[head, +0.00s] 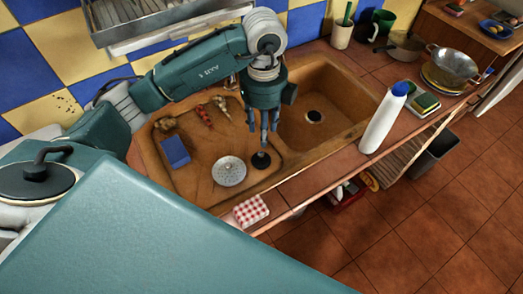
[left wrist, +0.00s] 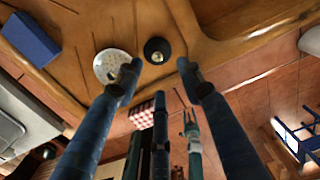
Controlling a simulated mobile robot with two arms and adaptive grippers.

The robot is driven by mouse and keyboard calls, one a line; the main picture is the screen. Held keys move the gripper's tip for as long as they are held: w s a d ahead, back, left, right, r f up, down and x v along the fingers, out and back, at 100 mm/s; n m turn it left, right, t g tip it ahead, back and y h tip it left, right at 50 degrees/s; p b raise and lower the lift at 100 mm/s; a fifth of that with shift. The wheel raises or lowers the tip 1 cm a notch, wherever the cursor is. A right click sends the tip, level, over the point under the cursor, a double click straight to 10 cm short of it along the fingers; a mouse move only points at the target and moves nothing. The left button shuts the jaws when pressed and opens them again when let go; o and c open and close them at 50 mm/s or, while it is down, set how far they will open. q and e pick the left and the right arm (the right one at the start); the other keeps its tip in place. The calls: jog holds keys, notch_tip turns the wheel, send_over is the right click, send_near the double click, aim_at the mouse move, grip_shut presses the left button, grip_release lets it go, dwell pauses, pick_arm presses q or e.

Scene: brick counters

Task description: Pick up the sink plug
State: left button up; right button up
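The sink plug (head: 261,160) is a small black disc lying on the brown sink's drainboard (head: 205,180), right of a perforated metal strainer (head: 229,171). My left gripper (head: 264,141) points down just above the plug in the head view. In the left wrist view its fingers (left wrist: 158,66) are spread, with the plug showing between and beyond the tips, and nothing held. My right gripper (left wrist: 190,116) appears small in the left wrist view, prongs apart and empty; it is out of the head view.
A blue sponge (head: 175,151) and small brushes (head: 204,115) lie on the drainboard. The sink basin (head: 318,92) is to the right. A white bottle (head: 383,120) stands on the counter edge, and a red checked cloth (head: 251,210) lies at the front.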

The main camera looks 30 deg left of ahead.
aim_at(261, 154)
pick_arm(q)
jog(key=f, duration=0.3)
jog(key=shift+s+d+f+p, duration=0.1)
jog(key=shift+s+f+p, duration=0.2)
jog(key=shift+f+p, duration=0.1)
jog(key=shift+f, duration=0.25)
jog(key=f, duration=0.1)
jog(key=f+p, duration=0.1)
jog(key=f, duration=0.1)
jog(key=f+p, duration=0.1)
jog(key=f, duration=0.1)
jog(key=shift+s+a, duration=0.1)
jog(key=shift+a, duration=0.15)
jog(key=shift+f, duration=0.15)
pick_arm(e)
jog(key=r, duration=0.3)
jog(key=shift+s+d+r, duration=0.1)
jog(key=shift+d+r, duration=0.1)
jog(key=shift+r, duration=0.05)
pick_arm(q)
grip_shut()
pick_arm(e)
jog(key=shift+s+a, duration=0.1)
jog(key=shift+a, duration=0.05)
